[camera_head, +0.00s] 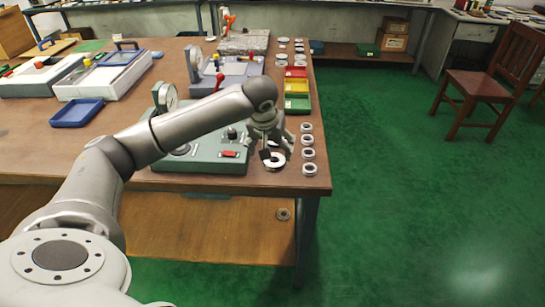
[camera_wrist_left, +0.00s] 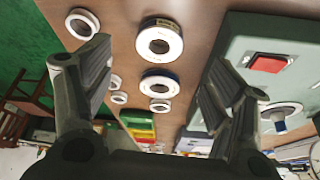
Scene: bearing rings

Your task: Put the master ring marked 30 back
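My left gripper (camera_head: 272,150) is over the table's front right part, beside the green gauge device (camera_head: 205,158). In the left wrist view its two fingers (camera_wrist_left: 158,62) are spread open with nothing held. Two larger rings with pale faces and dark sides, a nearer ring (camera_wrist_left: 160,40) and a farther ring (camera_wrist_left: 160,82), show in the gap between the fingers, on the table. In the head view one large ring (camera_head: 274,161) lies just below the gripper; the gripper hides the area behind it. No marking 30 is readable on any ring. My right gripper is out of view.
Several smaller rings (camera_head: 308,154) stand in a row along the table's right edge. Red, yellow and green bins (camera_head: 297,103) lie behind them. A blue tray (camera_head: 77,112) and other gauge devices (camera_head: 225,72) occupy the left and back.

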